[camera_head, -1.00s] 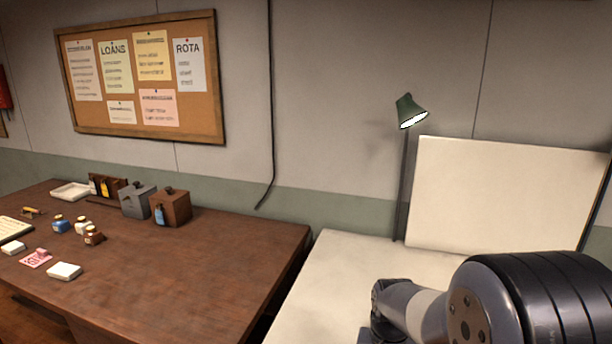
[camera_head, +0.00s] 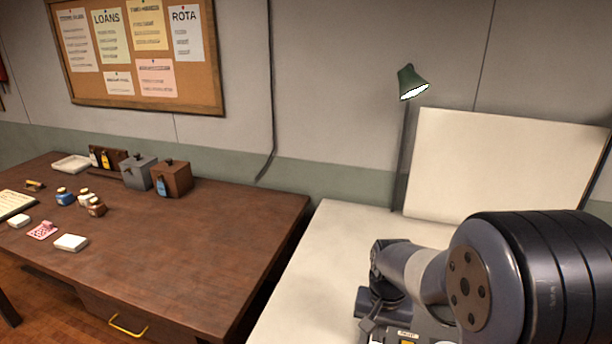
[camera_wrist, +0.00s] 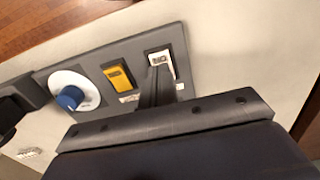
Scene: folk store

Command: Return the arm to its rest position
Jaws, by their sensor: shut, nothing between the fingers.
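My arm reaches in from the lower right of the head view, bent over the pale worktop (camera_head: 330,250). My gripper (camera_wrist: 155,84) shows in the wrist view as dark fingers, shut and empty. Its tips are in front of a grey panel (camera_wrist: 88,70) and close to a white switch (camera_wrist: 162,62) on it; I cannot tell if they touch. A yellow switch (camera_wrist: 118,75) and a blue knob (camera_wrist: 71,97) on a white dial are on the same panel. In the head view only a sliver of the panel shows at the bottom edge.
A green lamp (camera_head: 411,84) and a leaning pale board (camera_head: 500,165) stand at the back of the worktop. A brown desk (camera_head: 215,240) at left holds small bottles, boxes and a white tray (camera_head: 71,164). A yellow handle (camera_head: 128,327) is on its drawer. The desk's right part is clear.

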